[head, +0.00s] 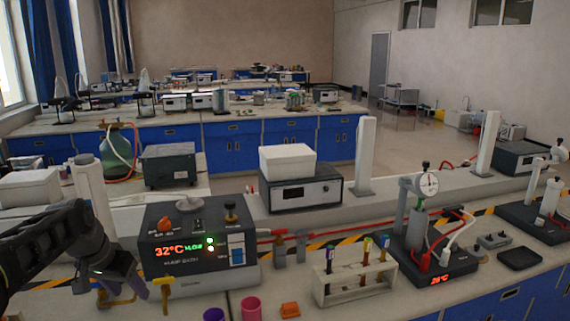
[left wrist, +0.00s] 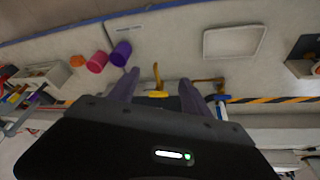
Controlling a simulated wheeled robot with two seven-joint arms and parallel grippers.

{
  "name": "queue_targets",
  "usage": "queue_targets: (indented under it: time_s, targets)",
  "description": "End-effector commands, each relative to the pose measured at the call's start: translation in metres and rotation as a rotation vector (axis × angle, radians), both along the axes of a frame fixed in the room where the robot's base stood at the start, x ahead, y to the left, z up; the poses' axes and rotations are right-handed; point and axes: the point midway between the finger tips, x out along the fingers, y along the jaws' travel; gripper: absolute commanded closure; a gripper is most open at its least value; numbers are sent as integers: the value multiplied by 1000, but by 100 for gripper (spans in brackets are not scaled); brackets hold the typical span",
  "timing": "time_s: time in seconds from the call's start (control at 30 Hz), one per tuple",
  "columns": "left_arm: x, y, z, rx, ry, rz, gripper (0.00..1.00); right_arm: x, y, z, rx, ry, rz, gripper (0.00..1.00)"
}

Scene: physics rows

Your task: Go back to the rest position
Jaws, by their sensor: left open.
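My left gripper (head: 122,285) is at the lower left of the head view, beside the left front of the pump bath (head: 200,275), a grey box with a red 32°C display. In the left wrist view its two fingers (left wrist: 158,92) are spread, with nothing held between them. A yellow tap handle (head: 164,292) stands at the front of the bath. It shows just beyond the fingers in the left wrist view (left wrist: 157,78); I cannot tell whether they touch. My right gripper is not in view.
A purple cup (head: 213,314), a pink cup (head: 251,308) and an orange block (head: 290,310) stand near the bench's front. A white tube rack (head: 345,295) is right of them. A gauge device (head: 440,265) with cables stands farther right. A flat pale tray (left wrist: 232,41) lies on the bench.

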Motion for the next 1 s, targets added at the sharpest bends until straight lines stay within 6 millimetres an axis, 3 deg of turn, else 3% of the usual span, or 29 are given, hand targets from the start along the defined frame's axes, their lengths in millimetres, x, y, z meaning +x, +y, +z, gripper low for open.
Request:
queue_targets:
  time_s: [0.27, 0.37, 0.47, 0.57, 0.7, 0.8, 0.9, 1.0]
  targets:
    - [10, -62, -114, -62, 57, -16, 44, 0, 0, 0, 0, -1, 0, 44]
    - [1, -100, -176, -101, 89, -14, 44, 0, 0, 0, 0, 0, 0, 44]
    - [-23, -143, -239, -144, 128, -7, 44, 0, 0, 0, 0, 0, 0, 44]
    - [-60, -185, -297, -190, 170, 11, 44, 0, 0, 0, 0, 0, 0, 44]
    - [-133, -242, -363, -251, 237, 48, 44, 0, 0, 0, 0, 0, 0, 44]
    - [-192, -276, -393, -286, 285, 79, 44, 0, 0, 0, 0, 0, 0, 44]
    - [-242, -298, -407, -311, 322, 110, 44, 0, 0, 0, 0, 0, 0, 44]
    - [-275, -310, -413, -326, 345, 130, 44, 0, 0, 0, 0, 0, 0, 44]
